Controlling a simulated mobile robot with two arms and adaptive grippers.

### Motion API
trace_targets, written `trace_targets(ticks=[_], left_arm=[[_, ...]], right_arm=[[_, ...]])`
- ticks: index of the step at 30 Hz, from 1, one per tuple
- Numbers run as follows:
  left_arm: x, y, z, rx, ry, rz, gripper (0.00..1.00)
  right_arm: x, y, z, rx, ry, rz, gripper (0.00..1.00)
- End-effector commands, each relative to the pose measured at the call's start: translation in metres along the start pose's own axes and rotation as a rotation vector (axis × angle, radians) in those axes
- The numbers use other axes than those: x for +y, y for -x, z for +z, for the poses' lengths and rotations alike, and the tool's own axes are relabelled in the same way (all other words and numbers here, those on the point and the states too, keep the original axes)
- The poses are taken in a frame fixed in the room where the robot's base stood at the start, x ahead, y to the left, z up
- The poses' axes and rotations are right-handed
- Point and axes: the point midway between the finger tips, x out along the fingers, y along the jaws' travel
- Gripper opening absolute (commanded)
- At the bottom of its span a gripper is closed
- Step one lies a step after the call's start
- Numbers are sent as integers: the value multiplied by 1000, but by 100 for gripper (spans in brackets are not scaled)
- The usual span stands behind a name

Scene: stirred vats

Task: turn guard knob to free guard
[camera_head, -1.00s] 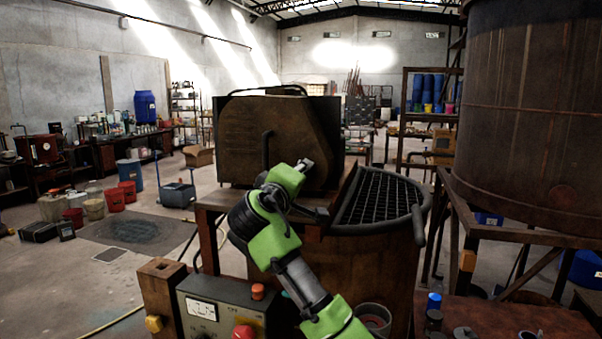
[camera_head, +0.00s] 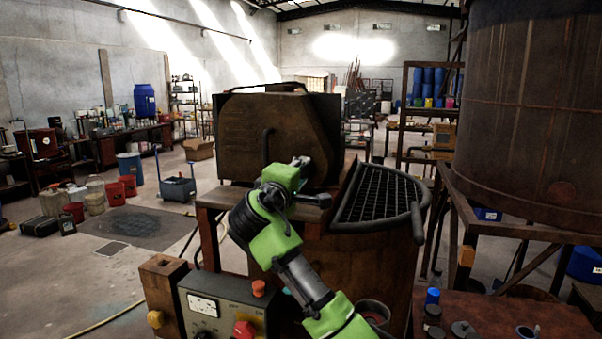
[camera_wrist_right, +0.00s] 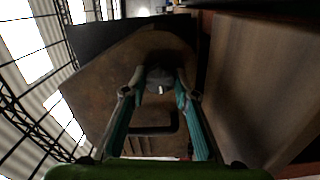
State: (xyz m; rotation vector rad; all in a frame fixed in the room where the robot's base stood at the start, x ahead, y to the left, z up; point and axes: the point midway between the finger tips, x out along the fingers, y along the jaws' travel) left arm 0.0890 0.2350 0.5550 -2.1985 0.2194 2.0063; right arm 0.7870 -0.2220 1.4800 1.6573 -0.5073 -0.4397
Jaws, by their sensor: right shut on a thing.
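The guard (camera_head: 240,135) is a rusty brown, slope-sided cover on the machine, with a bent bar handle (camera_head: 266,150) on its front. In the right wrist view the guard (camera_wrist_right: 105,90) fills the middle and left, with its dark handle (camera_wrist_right: 150,131) towards the bottom. The guard knob (camera_wrist_right: 159,79) is dark and round, with a small white mark. My right gripper (camera_wrist_right: 160,84) is shut on it, one finger on each side. In the head view my right gripper (camera_head: 307,178) is at the guard's lower right, and my own wrist hides the knob. My left gripper is not in view.
A vat with a dark grate (camera_head: 380,198) stands right of the guard. A control box (camera_head: 215,308) with a red button is at front left. A large rusty tank (camera_head: 540,110) on a frame blocks the right. Open floor lies to the left.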

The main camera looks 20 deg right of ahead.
Motion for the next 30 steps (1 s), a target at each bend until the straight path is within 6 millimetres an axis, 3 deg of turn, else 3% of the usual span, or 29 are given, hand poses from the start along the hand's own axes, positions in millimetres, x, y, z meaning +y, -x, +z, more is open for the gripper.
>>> trace_targets(ticks=[3, 4, 6, 19, 23, 30], left_arm=[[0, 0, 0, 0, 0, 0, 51], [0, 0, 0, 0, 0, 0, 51], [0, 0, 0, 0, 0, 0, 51], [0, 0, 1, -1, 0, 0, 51], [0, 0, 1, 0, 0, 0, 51], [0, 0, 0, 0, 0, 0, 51]], right_arm=[[0, 0, -1, 2, 2, 0, 6], [0, 0, -1, 2, 2, 0, 32], [0, 0, -1, 2, 1, 0, 44], [-1, 7, -1, 1, 0, -1, 44], [-1, 27, -1, 3, -2, -1, 44], [-1, 80, -2, 5, -2, -1, 44]])
